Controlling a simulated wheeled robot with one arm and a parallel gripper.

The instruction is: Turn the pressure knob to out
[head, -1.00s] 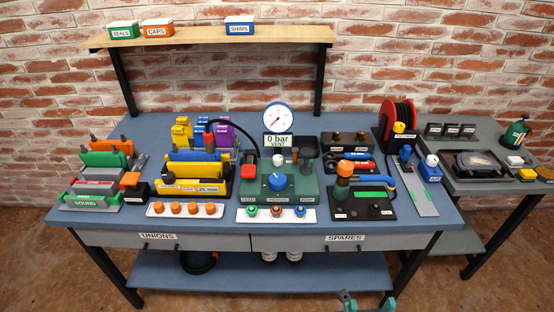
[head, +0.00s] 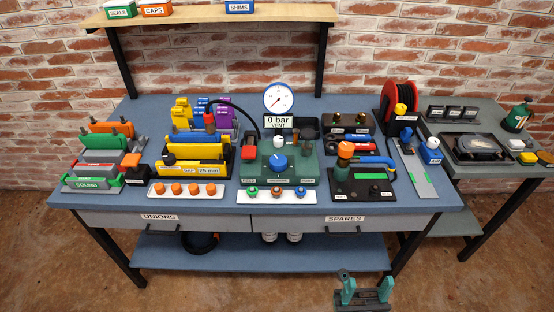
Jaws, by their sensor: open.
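The pressure knob is the blue round knob (head: 278,163) on the green pump block (head: 306,172) in the middle of the bench. A light mark shows on it, but its setting is too small to read. The round gauge (head: 279,99) stands behind, above a display (head: 279,121) reading "0 bar" and "VENT". A red button (head: 249,157) is at the block's left. My gripper (head: 363,283) is at the bottom of the head view, in front of the bench and well apart from the knob. Its teal fingers are spread and nothing is between them.
A white strip (head: 309,196) with several small fittings lies in front of the block. A black box with an orange-topped post (head: 345,150) stands to its right, yellow clamps (head: 190,172) to its left. A black hose arches behind. The bench's front edge lies between my gripper and the block.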

